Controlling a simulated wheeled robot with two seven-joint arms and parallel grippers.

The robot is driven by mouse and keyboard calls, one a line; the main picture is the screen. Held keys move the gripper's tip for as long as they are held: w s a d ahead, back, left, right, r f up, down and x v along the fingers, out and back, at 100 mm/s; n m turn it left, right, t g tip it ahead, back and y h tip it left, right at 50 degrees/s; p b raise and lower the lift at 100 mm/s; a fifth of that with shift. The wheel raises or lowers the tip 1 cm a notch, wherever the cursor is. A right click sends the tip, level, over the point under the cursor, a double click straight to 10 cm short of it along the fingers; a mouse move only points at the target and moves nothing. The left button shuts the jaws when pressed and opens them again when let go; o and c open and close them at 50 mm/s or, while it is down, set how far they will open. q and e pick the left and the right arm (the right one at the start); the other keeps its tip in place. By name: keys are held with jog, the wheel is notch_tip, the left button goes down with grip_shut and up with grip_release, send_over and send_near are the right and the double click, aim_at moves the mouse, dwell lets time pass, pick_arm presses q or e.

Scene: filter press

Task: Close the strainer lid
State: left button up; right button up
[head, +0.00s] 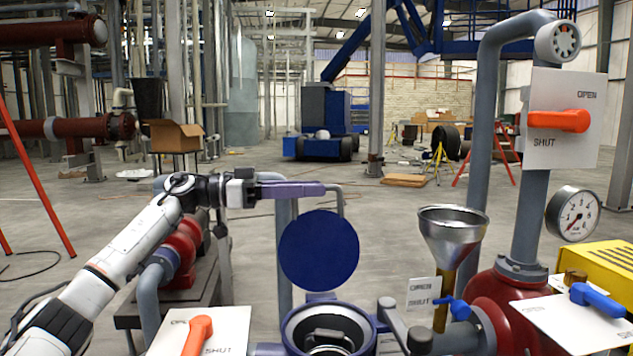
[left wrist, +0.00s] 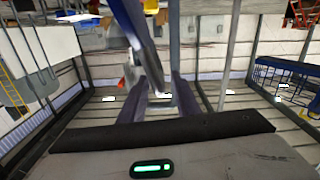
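The strainer lid (head: 319,250) is a dark blue disc standing upright above the strainer body (head: 287,325), whose round blue-rimmed mouth is open. A basket with a dark handle (head: 328,338) shows inside. A thin grey bent bar (head: 343,203) rises at the lid's upper right. My left gripper (head: 322,189) has purple fingers reaching right, with the tips at the bar above the lid. Contact with the bar is unclear. My right gripper is out of view.
Right of the strainer are a steel funnel (head: 452,232), a red vessel (head: 503,300), a pressure gauge (head: 573,214) and a blue-handled valve (head: 597,299). An orange-handled valve (head: 196,335) sits at front left. A large orange valve lever (head: 558,121) is at upper right.

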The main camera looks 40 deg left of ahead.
pick_arm(q)
jog(key=shift+x, duration=1)
jog(key=shift+c, duration=0.2)
grip_shut()
